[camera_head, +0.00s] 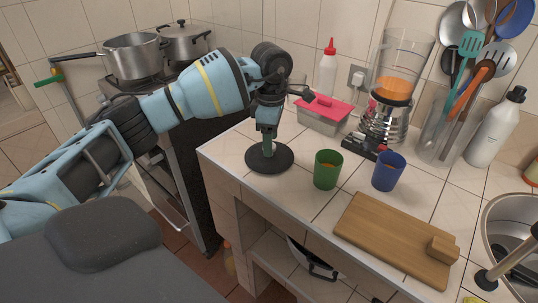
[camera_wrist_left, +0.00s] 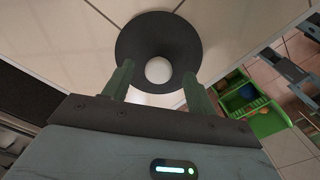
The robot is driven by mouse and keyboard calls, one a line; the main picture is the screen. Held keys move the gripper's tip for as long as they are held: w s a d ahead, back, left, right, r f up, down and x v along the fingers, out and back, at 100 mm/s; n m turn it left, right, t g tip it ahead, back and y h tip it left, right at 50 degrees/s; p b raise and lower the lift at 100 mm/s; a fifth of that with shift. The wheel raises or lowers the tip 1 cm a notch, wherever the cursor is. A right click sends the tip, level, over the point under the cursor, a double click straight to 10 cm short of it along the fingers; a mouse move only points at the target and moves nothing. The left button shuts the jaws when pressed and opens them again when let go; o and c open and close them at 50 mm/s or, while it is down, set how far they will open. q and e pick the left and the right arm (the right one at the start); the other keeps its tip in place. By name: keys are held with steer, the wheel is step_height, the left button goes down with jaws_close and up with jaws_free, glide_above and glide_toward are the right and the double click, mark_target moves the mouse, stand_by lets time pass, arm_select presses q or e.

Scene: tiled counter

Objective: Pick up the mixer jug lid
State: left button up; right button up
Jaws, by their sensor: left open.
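The mixer jug lid, a dark round disc (camera_head: 284,160), lies flat on the tiled counter near its left corner. My right gripper is not seen.
A green cup (camera_head: 327,170) and a blue cup (camera_head: 389,171) stand right of the lid. A red-lidded box (camera_head: 322,115) and a bottle (camera_head: 327,74) are behind. A cutting board (camera_head: 390,238) lies in front, the sink (camera_head: 508,225) at right. The stove with pots (camera_head: 134,56) is left.

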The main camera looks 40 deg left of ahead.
arm_select(q)
steer(key=shift+f, duration=1.2)
steer(key=c, duration=1.1)
steer(key=shift+o, duration=0.2)
steer(key=shift+r, duration=0.2)
steer(key=shift+w+r, duration=0.1)
steer(key=shift+r, duration=0.55)
steer(key=shift+s+d+r, duration=0.1)
steer(key=shift+s+r, duration=0.05)
steer(key=shift+r, duration=0.35)
steer(key=shift+s+d+r, duration=0.1)
steer(key=shift+r, duration=0.35)
steer(key=s+d+r, duration=0.1)
steer(key=s+d, duration=0.8)
steer(key=s, duration=0.3)
steer(key=shift+s+r+b, duration=0.25)
steer(key=shift+b, duration=0.1)
steer(key=shift+d, duration=0.1)
